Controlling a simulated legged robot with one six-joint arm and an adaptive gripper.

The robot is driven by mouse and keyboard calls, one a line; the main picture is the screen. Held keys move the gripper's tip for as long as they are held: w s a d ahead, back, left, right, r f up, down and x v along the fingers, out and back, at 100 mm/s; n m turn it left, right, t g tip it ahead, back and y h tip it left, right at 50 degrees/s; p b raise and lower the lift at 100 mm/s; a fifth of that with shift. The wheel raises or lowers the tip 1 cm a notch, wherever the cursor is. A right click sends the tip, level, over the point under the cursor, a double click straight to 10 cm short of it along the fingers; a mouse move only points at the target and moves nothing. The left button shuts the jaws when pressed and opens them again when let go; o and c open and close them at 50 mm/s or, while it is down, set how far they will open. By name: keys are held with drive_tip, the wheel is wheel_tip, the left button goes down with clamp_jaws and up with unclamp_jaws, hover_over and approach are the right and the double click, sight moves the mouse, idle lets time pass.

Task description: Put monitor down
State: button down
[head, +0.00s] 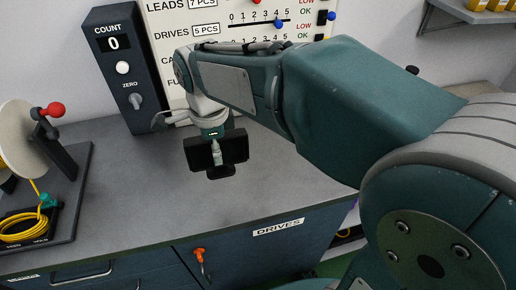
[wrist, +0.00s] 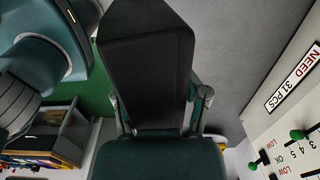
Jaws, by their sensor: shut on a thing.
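The monitor (head: 234,150) is small and black, with a dark stand foot (head: 221,173) below it. In the head view it is upright over the grey counter, and I cannot tell whether its foot touches the surface. My gripper (head: 216,148) reaches down from above and is shut on the monitor. In the wrist view the monitor's dark body (wrist: 147,65) fills the middle, with a finger of my gripper (wrist: 160,104) on each side of it.
The grey counter (head: 150,195) is clear around the monitor. A dark counter box (head: 122,65) reading 0 stands behind left. A reel stand (head: 70,195) with yellow cable (head: 28,228) is at left. A marked board (head: 215,15) stands behind. A drawer labelled DRIVES (head: 280,228) is below.

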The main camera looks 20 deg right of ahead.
drive_tip(key=w+d+f, duration=0.1)
drive_tip(key=d+f, duration=0.2)
drive_tip(key=d, duration=0.1)
drive_tip(key=w+d+f, duration=0.2)
drive_tip(key=d+f, duration=0.1)
drive_tip(key=d, duration=0.1)
drive_tip(key=w+d+f, duration=0.2)
drive_tip(key=d+f, duration=0.1)
drive_tip(key=shift+d+f, duration=0.1)
drive_tip(key=shift+d, duration=0.3)
drive_tip(key=shift+d+f, duration=0.2)
drive_tip(key=shift+f, duration=1.7)
drive_tip(key=shift+c, duration=1)
unclamp_jaws()
drive_tip(key=shift+o, duration=0.9)
drive_tip(key=shift+w+r, duration=0.1)
drive_tip(key=shift+r, duration=0.05)
